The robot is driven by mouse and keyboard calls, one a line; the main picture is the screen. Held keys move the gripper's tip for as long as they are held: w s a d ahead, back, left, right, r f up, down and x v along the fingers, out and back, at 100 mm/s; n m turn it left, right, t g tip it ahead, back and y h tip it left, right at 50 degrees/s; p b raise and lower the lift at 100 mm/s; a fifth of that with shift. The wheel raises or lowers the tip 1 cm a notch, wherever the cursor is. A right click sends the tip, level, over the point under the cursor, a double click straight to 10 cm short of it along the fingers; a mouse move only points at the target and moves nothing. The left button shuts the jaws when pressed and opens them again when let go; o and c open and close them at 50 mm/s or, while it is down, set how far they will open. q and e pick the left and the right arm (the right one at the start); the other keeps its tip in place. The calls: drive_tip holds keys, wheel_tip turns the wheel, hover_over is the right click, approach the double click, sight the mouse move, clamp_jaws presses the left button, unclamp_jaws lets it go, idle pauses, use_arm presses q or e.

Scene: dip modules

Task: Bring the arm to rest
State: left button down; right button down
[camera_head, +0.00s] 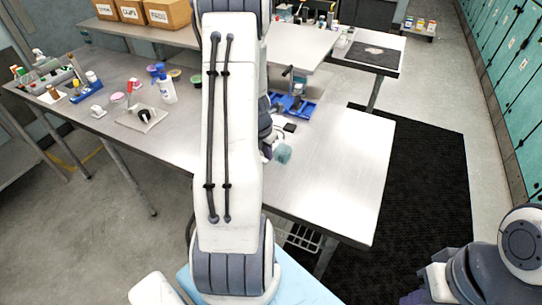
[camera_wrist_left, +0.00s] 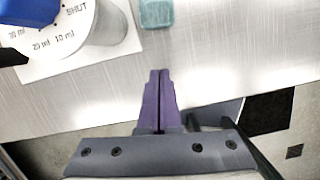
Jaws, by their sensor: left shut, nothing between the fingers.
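My left arm reaches up the middle of the head view, and its link hides most of my left gripper; a dark part of it (camera_head: 265,135) shows beside the link. In the left wrist view the purple fingers of my left gripper (camera_wrist_left: 160,75) are together, with nothing between them. They are above the table's front edge, apart from a small teal block (camera_wrist_left: 157,13). That block also shows in the head view (camera_head: 283,153), just right of the arm. At lower right in the head view is part of my right arm; its fingertips cannot be made out.
The metal table (camera_head: 345,165) has clear room on its right. A blue holder (camera_head: 294,107) stands behind the teal block. A marked, pale cylindrical vessel (camera_wrist_left: 103,22) stands on a white sheet. Bottles and small tubs are at left. Cardboard boxes (camera_head: 167,13) stand behind.

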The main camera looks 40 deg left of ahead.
use_arm(q)
drive_tip(key=shift+p+v, duration=0.4)
drive_tip(key=shift+v, duration=1.6)
